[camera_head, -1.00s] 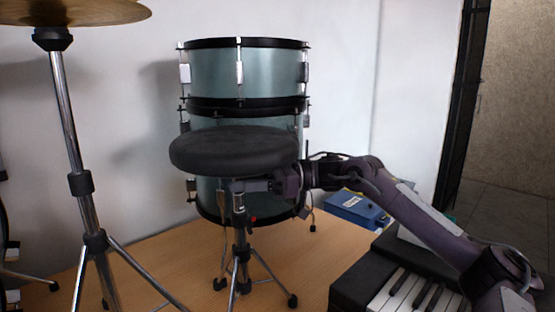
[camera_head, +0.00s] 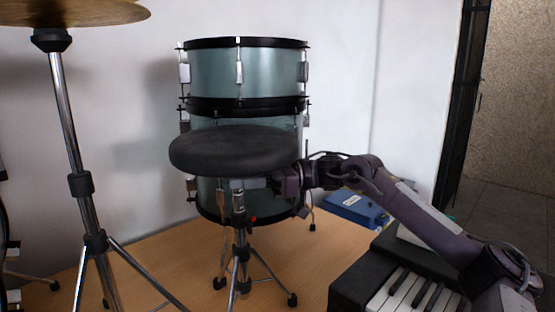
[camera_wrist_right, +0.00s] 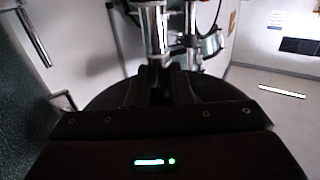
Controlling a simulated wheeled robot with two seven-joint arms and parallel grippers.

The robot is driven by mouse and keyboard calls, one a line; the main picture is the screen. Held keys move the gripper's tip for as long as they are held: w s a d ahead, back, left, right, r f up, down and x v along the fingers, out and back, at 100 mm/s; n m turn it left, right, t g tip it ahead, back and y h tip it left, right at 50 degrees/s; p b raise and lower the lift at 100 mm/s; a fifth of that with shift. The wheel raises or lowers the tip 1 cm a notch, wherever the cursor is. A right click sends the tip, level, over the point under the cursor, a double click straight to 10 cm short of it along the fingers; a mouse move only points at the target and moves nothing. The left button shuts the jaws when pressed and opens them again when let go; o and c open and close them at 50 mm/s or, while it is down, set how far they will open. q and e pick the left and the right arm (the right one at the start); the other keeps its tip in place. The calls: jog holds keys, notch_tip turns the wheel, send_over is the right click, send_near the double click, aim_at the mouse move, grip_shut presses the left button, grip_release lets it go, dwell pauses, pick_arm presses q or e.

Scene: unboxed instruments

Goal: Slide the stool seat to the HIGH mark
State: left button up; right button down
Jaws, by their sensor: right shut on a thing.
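The stool has a round black seat (camera_head: 235,150) on a chrome post (camera_head: 238,205) with tripod legs, and stands upright on the wooden floor. My right gripper (camera_head: 248,186) reaches in from the right, just below the seat, and is shut on the stool post. In the right wrist view, the fingers (camera_wrist_right: 170,82) meet the chrome post (camera_wrist_right: 152,30), and the dark seat (camera_wrist_right: 100,95) shows behind them. A small red spot (camera_head: 253,218) shows beside the post, lower down. I cannot make out a HIGH mark. My left gripper is not in view.
Stacked teal drums (camera_head: 245,72) stand close behind the stool. A cymbal stand (camera_head: 75,150) is at left. A black keyboard (camera_head: 405,285) is at the front right, with a blue box (camera_head: 355,208) behind it. Some wooden floor (camera_head: 170,255) is clear left of the stool.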

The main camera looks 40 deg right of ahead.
jog(key=shift+d+r+p, duration=0.15)
jog(key=shift+r+p, duration=1.5)
jog(key=shift+r, duration=0.7)
jog(key=c, duration=1.2)
grip_release()
jog(key=shift+f, duration=0.1)
jog(key=shift+f, duration=0.15)
